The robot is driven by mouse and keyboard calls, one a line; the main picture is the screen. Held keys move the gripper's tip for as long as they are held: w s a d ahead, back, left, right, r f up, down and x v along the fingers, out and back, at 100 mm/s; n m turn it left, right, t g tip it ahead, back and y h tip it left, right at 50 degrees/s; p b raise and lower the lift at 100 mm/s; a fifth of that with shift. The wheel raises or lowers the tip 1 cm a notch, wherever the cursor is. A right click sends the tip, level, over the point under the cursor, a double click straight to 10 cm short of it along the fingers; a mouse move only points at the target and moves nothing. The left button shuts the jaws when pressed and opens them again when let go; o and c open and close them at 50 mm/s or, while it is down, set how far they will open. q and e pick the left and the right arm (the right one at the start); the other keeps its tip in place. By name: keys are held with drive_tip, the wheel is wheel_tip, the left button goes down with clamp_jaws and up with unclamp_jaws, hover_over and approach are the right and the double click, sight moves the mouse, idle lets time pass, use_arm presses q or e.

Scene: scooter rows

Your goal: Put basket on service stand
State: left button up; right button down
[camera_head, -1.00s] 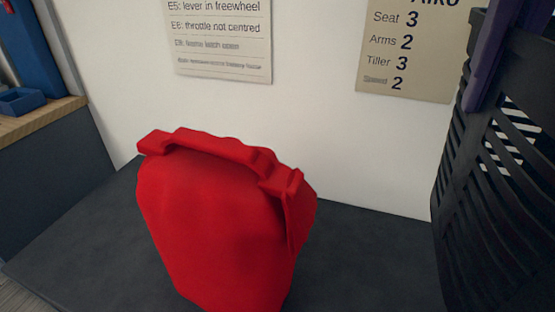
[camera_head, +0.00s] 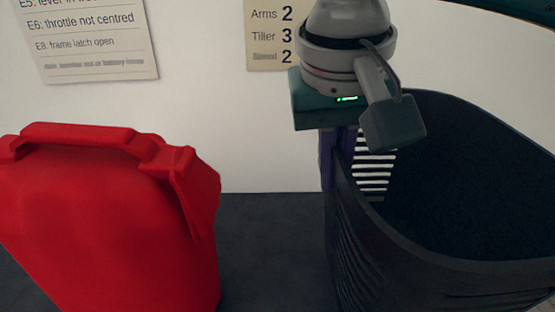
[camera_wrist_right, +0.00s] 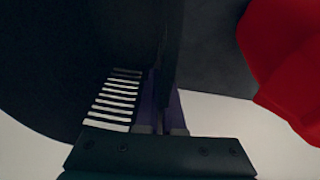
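The basket (camera_head: 400,260) is black, deep and open-topped, with slotted walls, at the right of the head view. Its dark wall (camera_wrist_right: 172,50) runs between my gripper's fingers in the right wrist view. My right gripper (camera_head: 340,160) has purple fingers and points down at the basket's back left rim. In the wrist view the gripper (camera_wrist_right: 160,115) is closed on that wall. The basket's bottom is out of frame, so I cannot tell whether it rests on anything. A dark grey flat surface (camera_head: 265,245) lies left of it; I cannot tell if this is the service stand. My left gripper is out of view.
A white wall (camera_head: 200,110) with printed signs (camera_head: 90,40) closes off the back. Between bag and basket is a clear strip.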

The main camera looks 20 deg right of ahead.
wheel_tip(320, 180, down, 4)
drive_tip(key=shift+f+b, duration=0.25)
drive_tip(key=shift+b, duration=0.45)
drive_tip(key=shift+f, duration=0.1)
drive_tip(key=c, duration=1)
unclamp_jaws()
drive_tip(key=shift+c, duration=0.2)
drive_tip(key=shift+w, duration=0.1)
drive_tip(key=p+v, duration=0.4)
drive_tip(key=v, duration=0.8)
